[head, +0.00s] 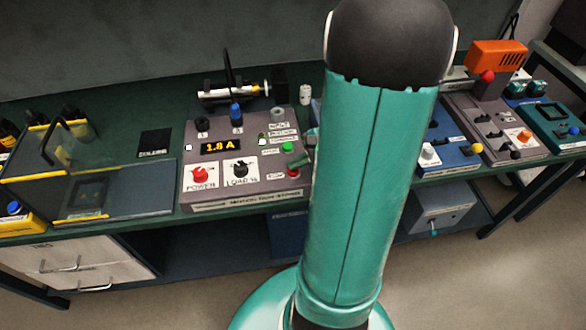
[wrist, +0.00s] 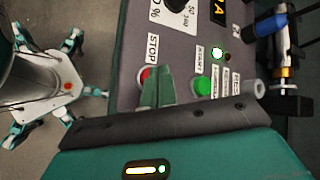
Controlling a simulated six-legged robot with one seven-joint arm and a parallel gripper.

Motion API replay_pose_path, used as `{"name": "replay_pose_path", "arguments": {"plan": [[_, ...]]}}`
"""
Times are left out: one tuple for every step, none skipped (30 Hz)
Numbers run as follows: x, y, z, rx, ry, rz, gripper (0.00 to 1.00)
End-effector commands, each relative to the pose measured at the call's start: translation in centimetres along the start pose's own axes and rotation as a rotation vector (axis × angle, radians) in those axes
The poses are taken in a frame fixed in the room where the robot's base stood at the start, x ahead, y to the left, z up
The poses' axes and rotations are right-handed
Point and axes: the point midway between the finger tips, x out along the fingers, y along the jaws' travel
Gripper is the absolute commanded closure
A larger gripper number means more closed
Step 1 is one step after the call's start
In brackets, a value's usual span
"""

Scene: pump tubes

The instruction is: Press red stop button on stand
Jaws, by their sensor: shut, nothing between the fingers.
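The red stop button (wrist: 146,72) shows beside a STOP label in the wrist view, on the grey control panel (wrist: 180,45) of the stand. My gripper (wrist: 158,74) is shut and empty. Its green fingertips are over or right beside the button and cover part of it. I cannot tell whether they touch it. In the head view, a bit of red of the button (head: 293,173) shows at the panel's lower right, just below my fingertips (head: 297,161). A green button (wrist: 202,86) sits near the fingers.
The panel has a lit 1.8 A display (head: 219,146), a red power knob (head: 200,173) and a black load knob (head: 240,170). A clear-shielded device (head: 75,190) stands left. More control boxes (head: 490,125) stand right. My arm hides the bench's middle.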

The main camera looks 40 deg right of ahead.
Motion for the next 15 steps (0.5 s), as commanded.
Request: {"name": "replay_pose_path", "arguments": {"plan": [[0.05, 0.05, -0.03, 0.001, 0.000, 0.000, 1.00], [0.07, 0.06, -0.05, 0.001, 0.000, 0.000, 1.00], [0.10, 0.08, -0.07, 0.001, 0.000, 0.000, 1.00], [0.13, 0.10, -0.09, 0.001, 0.000, 0.000, 1.00], [0.15, 0.12, -0.10, 0.000, 0.000, 0.000, 1.00], [0.18, 0.14, -0.13, 0.000, 0.000, 0.000, 1.00], [0.20, 0.16, -0.14, 0.000, 0.000, 0.000, 1.00], [0.23, 0.18, -0.16, 0.000, 0.000, 0.000, 1.00], [0.26, 0.20, -0.18, 0.000, 0.000, 0.001, 1.00], [0.29, 0.22, -0.20, 0.000, 0.000, 0.001, 1.00], [0.31, 0.24, -0.22, 0.000, 0.000, 0.001, 1.00], [0.34, 0.27, -0.24, 0.000, 0.000, 0.001, 1.00], [0.37, 0.29, -0.26, 0.000, 0.000, 0.001, 1.00], [0.39, 0.31, -0.28, 0.000, 0.000, 0.001, 1.00], [0.42, 0.33, -0.30, 0.000, 0.000, 0.001, 1.00]]}}
